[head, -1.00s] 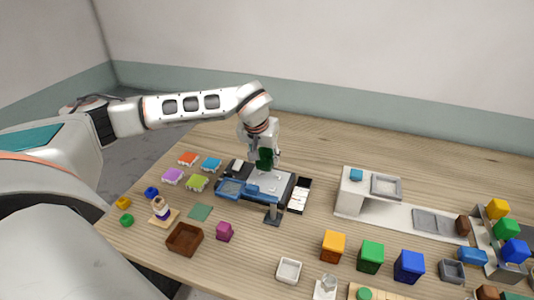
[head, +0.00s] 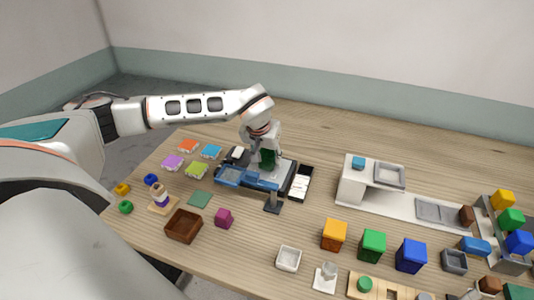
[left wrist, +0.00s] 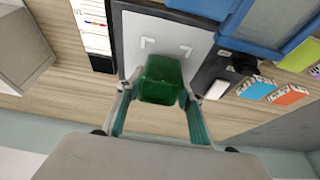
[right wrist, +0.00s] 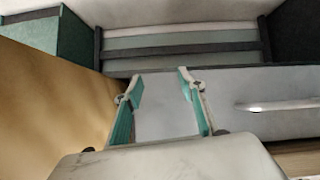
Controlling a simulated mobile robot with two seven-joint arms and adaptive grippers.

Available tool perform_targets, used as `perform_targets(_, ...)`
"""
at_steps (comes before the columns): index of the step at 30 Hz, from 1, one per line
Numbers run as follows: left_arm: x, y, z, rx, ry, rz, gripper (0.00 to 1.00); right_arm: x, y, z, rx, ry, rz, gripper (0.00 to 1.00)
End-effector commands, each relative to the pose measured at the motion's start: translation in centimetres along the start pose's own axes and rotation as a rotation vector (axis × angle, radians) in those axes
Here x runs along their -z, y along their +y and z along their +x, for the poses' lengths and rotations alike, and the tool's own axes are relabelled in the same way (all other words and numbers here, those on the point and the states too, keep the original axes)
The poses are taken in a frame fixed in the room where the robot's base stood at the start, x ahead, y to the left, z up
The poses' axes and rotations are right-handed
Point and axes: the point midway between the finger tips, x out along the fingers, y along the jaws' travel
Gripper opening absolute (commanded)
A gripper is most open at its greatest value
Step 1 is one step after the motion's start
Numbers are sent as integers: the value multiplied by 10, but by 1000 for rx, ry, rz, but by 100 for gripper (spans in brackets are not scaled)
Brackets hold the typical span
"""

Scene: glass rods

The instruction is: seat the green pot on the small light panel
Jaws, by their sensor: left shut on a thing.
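The green pot (head: 267,158) is held upright in my left gripper (head: 264,150). In the left wrist view the pot (left wrist: 162,80) sits between the two fingers (left wrist: 158,92), which press its sides. Below it is the light panel (left wrist: 190,68), a pale grey plate with white corner marks. The pot is over or at the panel; whether it touches cannot be told. Two corner marks show beyond the pot; the others are hidden. My right gripper (right wrist: 160,88) is open and empty in the right wrist view, and outside the head view.
A blue tray (head: 229,176) stands against the panel's left front, with a dark stand (head: 273,205) in front. A white bench unit (head: 352,184) is further right.

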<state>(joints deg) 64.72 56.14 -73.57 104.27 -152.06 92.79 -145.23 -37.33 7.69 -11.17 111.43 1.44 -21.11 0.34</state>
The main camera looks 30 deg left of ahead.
Motion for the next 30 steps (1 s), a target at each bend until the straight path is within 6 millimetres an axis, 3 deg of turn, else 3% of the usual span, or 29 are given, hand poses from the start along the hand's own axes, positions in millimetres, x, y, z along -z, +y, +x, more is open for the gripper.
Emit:
perform_targets(14, -3, -2, 10, 1, 1, -2, 12, 5, -9, 2, 16, 16, -2, 40)
perform_targets(15, -3, -2, 10, 1, 1, -2, 44, 5, -9, 2, 15, 16, -2, 40)
perform_targets(17, -3, -2, 10, 1, 1, -2, 56, 5, -8, 2, 14, 15, -2, 40)
perform_targets(30, -3, -2, 3, 1, 2, -2, 56, 4, -4, 2, 7, 14, -2, 40)
